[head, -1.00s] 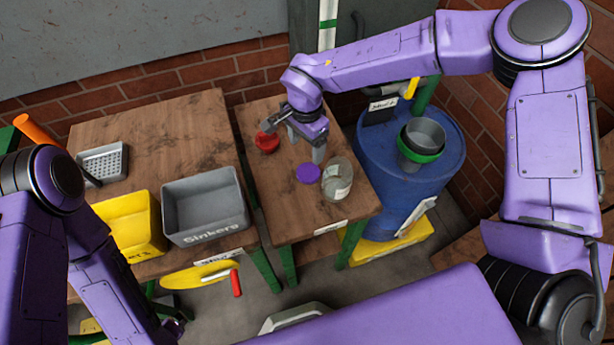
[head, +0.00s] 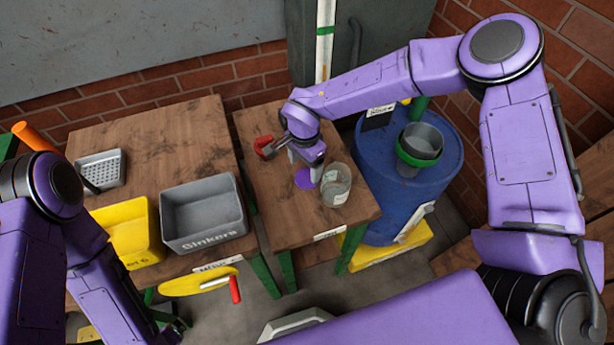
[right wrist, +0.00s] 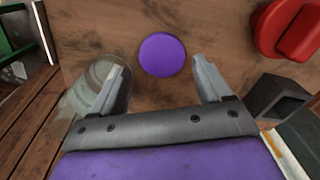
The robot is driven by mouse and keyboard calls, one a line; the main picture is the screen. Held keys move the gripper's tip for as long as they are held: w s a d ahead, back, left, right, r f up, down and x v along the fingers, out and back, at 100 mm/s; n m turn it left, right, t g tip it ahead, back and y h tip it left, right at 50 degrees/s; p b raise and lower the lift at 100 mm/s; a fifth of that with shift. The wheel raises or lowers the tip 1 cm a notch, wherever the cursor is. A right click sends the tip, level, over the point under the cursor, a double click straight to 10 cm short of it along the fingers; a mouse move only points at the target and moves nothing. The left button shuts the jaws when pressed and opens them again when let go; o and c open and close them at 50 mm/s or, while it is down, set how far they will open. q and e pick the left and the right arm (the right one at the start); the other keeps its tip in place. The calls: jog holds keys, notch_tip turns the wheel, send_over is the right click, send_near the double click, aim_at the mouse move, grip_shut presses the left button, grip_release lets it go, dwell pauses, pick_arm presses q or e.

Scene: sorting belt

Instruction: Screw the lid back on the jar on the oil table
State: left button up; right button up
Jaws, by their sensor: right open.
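The purple lid (head: 303,180) lies flat on the small wooden oil table (head: 284,222). The open glass jar (head: 336,191) stands upright just to the right of the lid. My right gripper (head: 306,166) is open and empty, just above and behind the lid. In the right wrist view the lid (right wrist: 162,55) shows between and beyond the open fingers (right wrist: 160,78), and the jar (right wrist: 88,88) is partly hidden behind the left finger. My left gripper (head: 176,328) is low at the bottom left, mostly hidden and dark.
A red object (head: 264,146) sits at the back left of the oil table. A blue drum (head: 385,190) with a grey and green funnel (head: 421,146) stands at the right. A grey Sinkers bin (head: 205,232) and a yellow bin (head: 128,240) stand on the left table.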

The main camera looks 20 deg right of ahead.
aim_at(307, 177)
jog(key=shift+f, duration=0.2)
jog(key=f, duration=0.1)
jog(key=f+p, duration=0.1)
jog(key=f, duration=0.2)
jog(key=shift+w+d+p, duration=0.25)
jog(key=shift+d+p, duration=0.1)
jog(key=shift+p, duration=0.05)
jog(key=shift+f, duration=0.45)
jog(key=c, duration=0.7)
